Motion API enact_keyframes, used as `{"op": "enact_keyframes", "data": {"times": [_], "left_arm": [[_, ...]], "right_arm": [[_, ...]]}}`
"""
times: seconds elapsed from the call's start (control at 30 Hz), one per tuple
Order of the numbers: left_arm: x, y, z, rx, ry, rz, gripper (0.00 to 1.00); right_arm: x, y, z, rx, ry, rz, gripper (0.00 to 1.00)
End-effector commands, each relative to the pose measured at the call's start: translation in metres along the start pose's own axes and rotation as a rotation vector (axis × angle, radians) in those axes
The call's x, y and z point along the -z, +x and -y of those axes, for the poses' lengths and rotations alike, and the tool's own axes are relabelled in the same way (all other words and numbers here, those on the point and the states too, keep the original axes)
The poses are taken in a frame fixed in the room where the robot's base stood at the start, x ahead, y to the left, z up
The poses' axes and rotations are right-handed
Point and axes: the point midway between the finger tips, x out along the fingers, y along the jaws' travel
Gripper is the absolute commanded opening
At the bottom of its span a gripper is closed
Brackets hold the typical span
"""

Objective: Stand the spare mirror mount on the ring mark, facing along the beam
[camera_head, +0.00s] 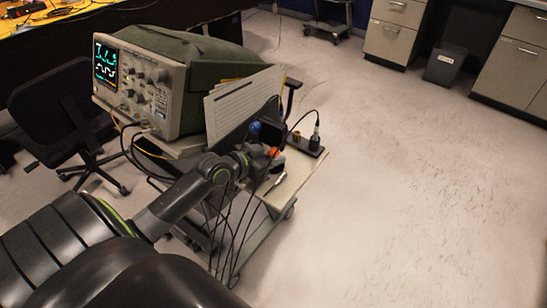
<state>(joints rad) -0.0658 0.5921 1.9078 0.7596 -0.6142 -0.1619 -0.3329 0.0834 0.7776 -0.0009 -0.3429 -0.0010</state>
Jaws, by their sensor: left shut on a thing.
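My left arm reaches in from the lower left, and its gripper (267,155) is over the cart's top. It is shut on a small dark piece (271,133), with a blue spot and an orange spot beside it. This piece may be the spare mirror mount, but it is too small and dark to tell which way it faces. The fingertips are hard to make out. I cannot make out a ring mark or a beam. My right gripper is out of view.
A cart (299,183) carries an oscilloscope (140,85), grey panels (240,100) and a black base with small cylinders (308,147). A silver tool (276,182) lies near its edge. Cables hang around my wrist. A chair (65,110) stands left; the floor (410,190) right is clear.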

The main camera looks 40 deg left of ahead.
Motion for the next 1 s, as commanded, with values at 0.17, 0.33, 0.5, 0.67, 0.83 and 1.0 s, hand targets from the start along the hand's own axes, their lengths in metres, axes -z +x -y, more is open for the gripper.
{"op": "enact_keyframes", "data": {"times": [0.17,0.33,0.5,0.67,0.83,1.0], "left_arm": [[-0.001,0.001,0.000,-0.001,0.001,-0.004,0.00],[-0.003,0.001,0.000,0.000,-0.001,0.001,0.33],[-0.003,0.001,0.000,0.000,-0.001,0.001,0.39],[-0.002,0.001,0.000,0.000,0.000,0.001,0.39],[0.000,-0.009,0.001,0.002,0.002,0.003,0.39],[0.001,-0.040,0.001,0.001,0.005,0.006,0.39]], "right_arm": [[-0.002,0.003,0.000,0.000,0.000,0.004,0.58],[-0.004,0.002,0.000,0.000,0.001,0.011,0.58],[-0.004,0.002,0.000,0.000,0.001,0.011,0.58],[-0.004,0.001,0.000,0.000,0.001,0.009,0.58],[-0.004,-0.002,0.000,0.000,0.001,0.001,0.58],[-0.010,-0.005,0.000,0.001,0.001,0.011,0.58]]}}
